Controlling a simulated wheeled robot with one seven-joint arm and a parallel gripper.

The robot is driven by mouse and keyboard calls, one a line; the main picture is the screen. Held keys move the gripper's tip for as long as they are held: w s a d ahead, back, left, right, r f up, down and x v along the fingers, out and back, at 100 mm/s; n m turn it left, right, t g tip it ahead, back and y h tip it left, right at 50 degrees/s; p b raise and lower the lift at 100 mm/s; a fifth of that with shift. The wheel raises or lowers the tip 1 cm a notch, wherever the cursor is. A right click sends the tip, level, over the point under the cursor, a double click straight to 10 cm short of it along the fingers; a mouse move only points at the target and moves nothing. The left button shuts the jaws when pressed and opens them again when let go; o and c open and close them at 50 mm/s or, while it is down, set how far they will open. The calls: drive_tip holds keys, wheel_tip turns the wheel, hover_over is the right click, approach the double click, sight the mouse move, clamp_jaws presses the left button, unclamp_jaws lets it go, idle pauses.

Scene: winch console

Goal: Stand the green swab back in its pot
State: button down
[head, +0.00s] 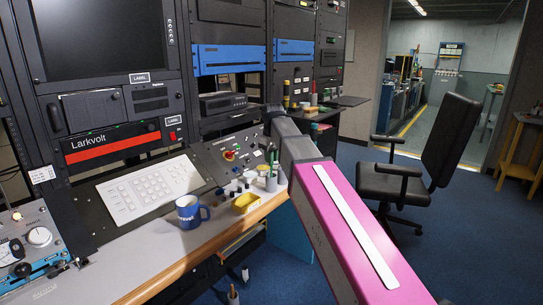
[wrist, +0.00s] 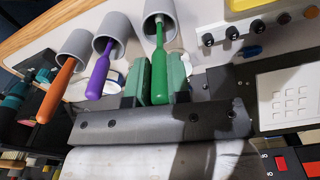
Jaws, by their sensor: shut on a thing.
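The green swab (wrist: 159,72) has a thick green handle and a thin neck. My gripper (wrist: 157,88) is shut on its handle, one green-padded finger on each side. The neck reaches to the mouth of a grey pot (wrist: 151,8) at the top of the wrist view, where a pale tip shows. I cannot tell how deep it sits. Beside it, a purple swab (wrist: 101,70) and an orange swab (wrist: 56,92) stand in their own grey pots. In the head view the grey pots (head: 275,183) are small at the desk's edge, and my arm partly hides the grip.
A yellow tray (head: 246,203) and a blue mug (head: 190,212) stand on the desk (head: 165,258) left of the pots. A white keypad (head: 150,190) and a console panel with knobs (head: 228,157) lie behind. A black chair (head: 415,185) stands on the floor to the right.

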drive_tip(key=shift+f, duration=0.25)
drive_tip(key=shift+f, duration=0.8)
idle(0.7)
drive_tip(key=c, duration=1)
unclamp_jaws()
drive_tip(key=shift+r, duration=5)
